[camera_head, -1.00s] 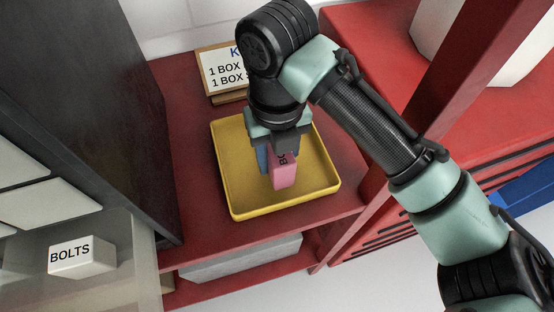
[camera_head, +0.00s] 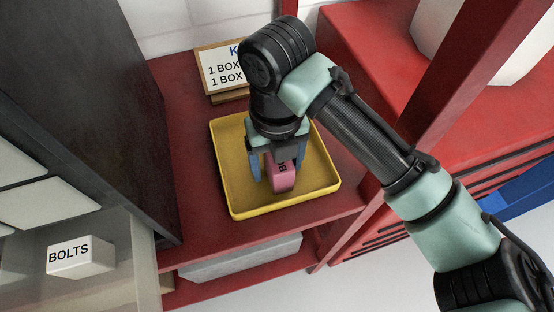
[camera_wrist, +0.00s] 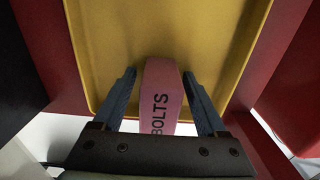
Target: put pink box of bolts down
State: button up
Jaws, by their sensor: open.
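The pink box of bolts (camera_head: 281,178) is in the yellow tray (camera_head: 240,201), between the fingers of my gripper (camera_head: 276,178). In the wrist view the pink box (camera_wrist: 160,88) shows its BOLTS lettering and lies between the two blue fingers of my gripper (camera_wrist: 160,92), with a gap on each side. My gripper is open and still around the box. The box appears to rest on the floor of the yellow tray (camera_wrist: 215,40); its underside is hidden.
A kit card (camera_head: 222,72) stands behind the tray on the red shelf (camera_head: 190,140). A white BOLTS box (camera_head: 82,257) sits in an open drawer at lower left. A dark cabinet (camera_head: 100,100) rises close on the left, and a red post (camera_head: 455,85) on the right.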

notch_tip(320, 180, up, 12)
jog(key=shift+r+p, duration=0.15)
jog(key=shift+p, duration=0.4)
jog(key=shift+a, duration=0.1)
jog(key=w+a+r+m+t+y, duration=0.35)
jog(key=a+r, duration=0.25)
jog(key=a, duration=0.2)
jog(key=w+a+r+m+t+y, duration=0.35)
jog(key=a+r, duration=0.25)
jog(key=a, duration=0.2)
notch_tip(320, 180, up, 8)
jog(key=a+m+t+y, duration=0.2)
jog(key=m+t, duration=0.2)
jog(key=m, duration=0.1)
jog(key=s+d+r+m+t+y, duration=0.1)
jog(key=d+r+m+t, duration=0.25)
jog(key=r+m, duration=0.2)
jog(key=d+r+m+t+y, duration=0.1)
jog(key=d+r+m+t, duration=0.1)
jog(key=r+m+t, duration=0.3)
jog(key=s+d+r+m+t+h, duration=0.3)
jog(key=s+d+m+t+h, duration=0.1)
jog(key=m, duration=0.4)
jog(key=s+d+r+m+t+h, duration=0.4)
jog(key=d+m+h, duration=0.3)
jog(key=d+m, duration=0.2)
